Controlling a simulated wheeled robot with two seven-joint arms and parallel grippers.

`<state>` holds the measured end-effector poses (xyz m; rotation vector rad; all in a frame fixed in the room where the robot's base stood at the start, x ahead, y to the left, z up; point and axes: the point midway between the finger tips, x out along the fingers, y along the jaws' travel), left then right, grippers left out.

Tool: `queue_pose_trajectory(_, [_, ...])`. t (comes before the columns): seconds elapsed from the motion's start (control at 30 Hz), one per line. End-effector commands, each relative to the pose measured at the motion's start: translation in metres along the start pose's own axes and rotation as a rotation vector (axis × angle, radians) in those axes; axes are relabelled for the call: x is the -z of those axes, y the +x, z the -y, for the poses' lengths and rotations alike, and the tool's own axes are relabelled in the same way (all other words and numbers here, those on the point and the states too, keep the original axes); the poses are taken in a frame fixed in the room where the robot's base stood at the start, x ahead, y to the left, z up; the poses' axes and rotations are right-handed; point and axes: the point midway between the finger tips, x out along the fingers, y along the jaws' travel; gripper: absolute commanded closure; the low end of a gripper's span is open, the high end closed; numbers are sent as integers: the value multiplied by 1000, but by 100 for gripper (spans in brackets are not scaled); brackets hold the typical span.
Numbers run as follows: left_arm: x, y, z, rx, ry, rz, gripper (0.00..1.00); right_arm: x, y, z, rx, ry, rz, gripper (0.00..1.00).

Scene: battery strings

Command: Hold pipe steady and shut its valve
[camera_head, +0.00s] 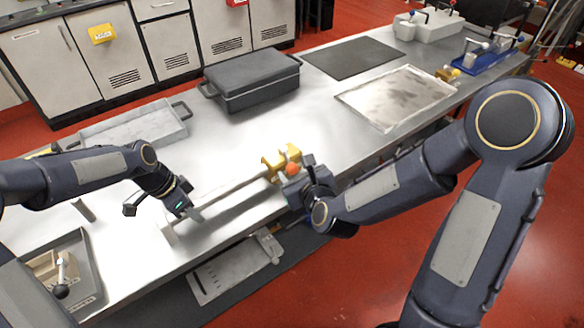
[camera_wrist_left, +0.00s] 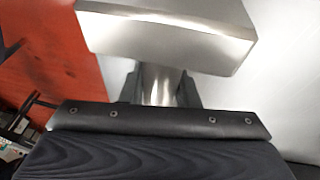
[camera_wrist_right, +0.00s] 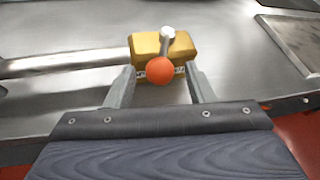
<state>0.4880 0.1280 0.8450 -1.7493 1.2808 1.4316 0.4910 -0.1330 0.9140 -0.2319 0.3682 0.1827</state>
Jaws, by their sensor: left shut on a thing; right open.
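A grey metal pipe (camera_head: 232,190) lies along the front of the steel bench, with a brass valve (camera_head: 270,165) at its right end. The valve has an orange ball knob (camera_head: 292,169) on a short lever. In the right wrist view the valve body (camera_wrist_right: 180,46) and the knob (camera_wrist_right: 160,70) show between my fingers. My right gripper (camera_wrist_right: 162,84) is open, its fingertips on either side of the knob. My left gripper (camera_head: 190,213) is shut on the pipe near its left end; the left wrist view shows the pipe (camera_wrist_left: 160,84) between the fingers and a metal block (camera_wrist_left: 165,30) beyond.
A dark lidded case (camera_head: 252,82) and a shallow metal tray (camera_head: 135,128) stand behind the pipe. A dark mat (camera_head: 352,57) and a stained metal plate (camera_head: 397,97) lie further right. A tray with parts (camera_head: 82,262) sits at lower left. The bench's front edge is close by.

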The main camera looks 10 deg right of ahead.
Motion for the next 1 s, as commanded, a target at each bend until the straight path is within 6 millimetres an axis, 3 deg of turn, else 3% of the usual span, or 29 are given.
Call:
queue_pose_trajectory(0.2, [-4, 5, -2, -11, -2, 11, 100, 0, 22, 0, -1, -1, 0, 51])
queue_pose_trajectory(0.53, [-4, 5, -2, -11, -2, 11, 100, 0, 25, 0, -1, -2, 0, 51])
queue_pose_trajectory(0.9, [-4, 4, -2, -11, -2, 10, 100, 0, 25, 0, -1, -1, 1, 99])
queue_pose_trajectory(1.0, [-4, 4, -2, -11, -2, 10, 100, 0, 25, 0, 0, -1, 1, 100])
